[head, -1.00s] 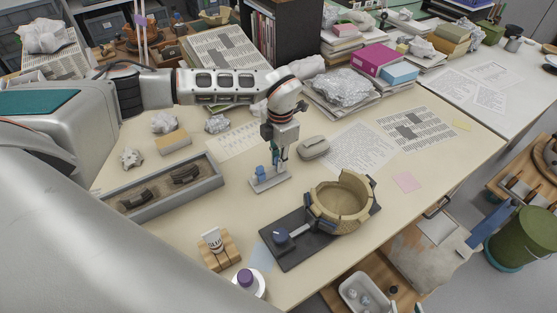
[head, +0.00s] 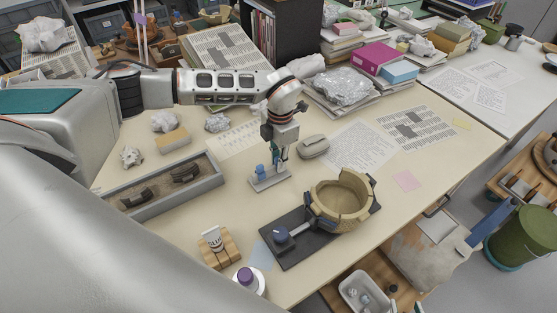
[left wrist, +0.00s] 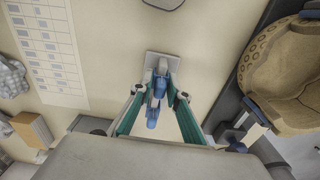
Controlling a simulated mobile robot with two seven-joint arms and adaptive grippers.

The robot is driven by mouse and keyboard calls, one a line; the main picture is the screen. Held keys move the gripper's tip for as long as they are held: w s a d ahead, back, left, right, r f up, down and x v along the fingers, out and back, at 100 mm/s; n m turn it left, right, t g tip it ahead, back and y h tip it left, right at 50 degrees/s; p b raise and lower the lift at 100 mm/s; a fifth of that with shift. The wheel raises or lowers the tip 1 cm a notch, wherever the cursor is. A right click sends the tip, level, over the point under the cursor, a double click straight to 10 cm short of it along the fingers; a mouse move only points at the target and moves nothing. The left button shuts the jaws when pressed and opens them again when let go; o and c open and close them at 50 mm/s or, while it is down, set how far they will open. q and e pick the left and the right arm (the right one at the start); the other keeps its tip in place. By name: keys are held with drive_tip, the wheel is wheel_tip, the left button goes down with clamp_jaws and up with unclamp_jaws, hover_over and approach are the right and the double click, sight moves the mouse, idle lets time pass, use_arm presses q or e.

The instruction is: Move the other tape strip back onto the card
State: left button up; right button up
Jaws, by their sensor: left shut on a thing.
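My left gripper (head: 274,157) points down over a small pale grey plate (head: 283,179) on the table. Small blue pieces (head: 260,171) stand on the plate. In the left wrist view my left gripper (left wrist: 158,92) is shut on a blue piece (left wrist: 159,85) above the plate (left wrist: 150,59); another blue piece (left wrist: 152,119) shows nearer the palm. I cannot tell whether the held piece touches the plate. No tape strip can be clearly made out. A printed grid sheet (head: 232,143) lies behind the gripper. My right gripper is out of view.
The tan bowl (head: 343,200) stands on a dark base (head: 287,256) at the front right. A grey tray of dark sherds (head: 163,194) lies to the left. A grey rounded case (head: 314,146) is close to the right of the gripper.

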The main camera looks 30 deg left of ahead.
use_arm(q)
drive_tip(key=o, duration=0.7)
drive_tip(key=shift+o, duration=0.2)
wheel_tip(320, 180, up, 12)
drive_tip(key=shift+w, duration=0.15)
drive_tip(key=shift+d, duration=0.1)
idle(0.3)
